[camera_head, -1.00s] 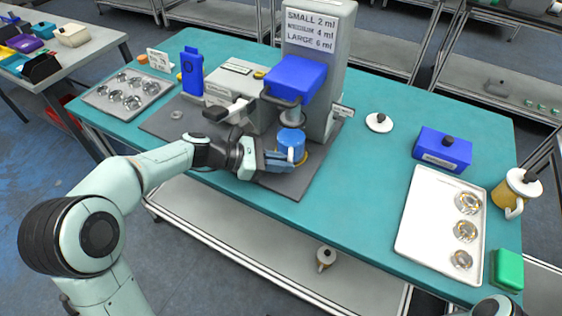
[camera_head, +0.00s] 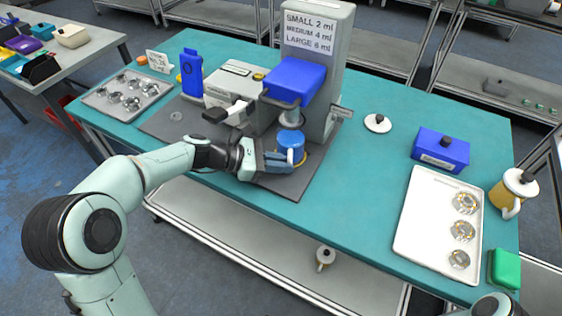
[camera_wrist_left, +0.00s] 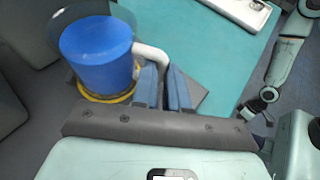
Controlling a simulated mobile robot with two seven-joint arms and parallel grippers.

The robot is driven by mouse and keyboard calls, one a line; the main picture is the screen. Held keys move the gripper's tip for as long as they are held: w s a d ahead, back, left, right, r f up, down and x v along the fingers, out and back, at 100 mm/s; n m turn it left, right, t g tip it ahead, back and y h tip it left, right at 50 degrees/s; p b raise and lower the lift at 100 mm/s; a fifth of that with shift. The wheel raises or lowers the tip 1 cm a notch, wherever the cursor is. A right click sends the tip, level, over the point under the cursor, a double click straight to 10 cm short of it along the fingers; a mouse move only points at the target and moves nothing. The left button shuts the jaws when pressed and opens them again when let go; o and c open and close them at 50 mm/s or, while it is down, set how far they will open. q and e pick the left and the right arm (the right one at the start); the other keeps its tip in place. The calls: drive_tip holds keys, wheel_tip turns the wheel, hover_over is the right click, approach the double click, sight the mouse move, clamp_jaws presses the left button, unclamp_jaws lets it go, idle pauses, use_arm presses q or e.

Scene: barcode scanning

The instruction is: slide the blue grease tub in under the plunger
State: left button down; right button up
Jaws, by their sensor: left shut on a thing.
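The blue grease tub (camera_head: 291,149) stands upright on the dark base plate of the dispenser, with a white handle (camera_wrist_left: 152,60) on its side. In the left wrist view the blue tub (camera_wrist_left: 97,52) has a clear wall around it and a yellow ring (camera_wrist_left: 108,97) at its bottom. My left gripper (camera_head: 279,161) is shut on the tub's handle, its two blue-grey fingers (camera_wrist_left: 163,88) on either side. The plunger (camera_head: 292,118) hangs just above the tub under the blue head (camera_head: 294,80); exact alignment is unclear. My right gripper (camera_wrist_left: 258,104) is small in the wrist view; its jaws are unclear.
The dispenser column (camera_head: 327,95) rises close behind the tub. A lever with a black grip (camera_head: 216,115) juts out left of it. A blue box (camera_head: 441,149), a white tray (camera_head: 413,238) and an amber jar (camera_head: 508,194) are at the right. The teal table between is mostly clear.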

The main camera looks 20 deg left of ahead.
idle(0.8)
use_arm(q)
drive_tip(key=c, duration=1.1)
unclamp_jaws()
drive_tip(key=shift+f, duration=0.1)
drive_tip(key=p+v, duration=0.1)
drive_tip(key=v, duration=1.2)
drive_tip(key=shift+s+a, duration=0.1)
drive_tip(key=shift+s, duration=0.05)
